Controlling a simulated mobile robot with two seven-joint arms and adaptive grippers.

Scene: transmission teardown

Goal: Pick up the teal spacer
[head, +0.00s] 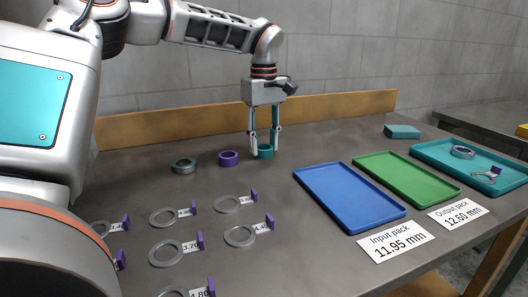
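The teal spacer (265,152) is a small upright ring on the grey table, towards the back middle. My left gripper (264,140) points straight down over it. Its two fingers are spread, one to each side of the spacer, with the tips near its top. The fingers look wider apart than the spacer, and I see no clear contact. My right gripper is not in view.
A purple ring (228,159) and a grey-teal ring (184,166) stand left of the spacer. Several flat grey rings with labels lie in front. A blue tray (349,229), a green tray (437,193) and a teal tray (425,156) holding parts are at right. A teal block (402,132) stands behind.

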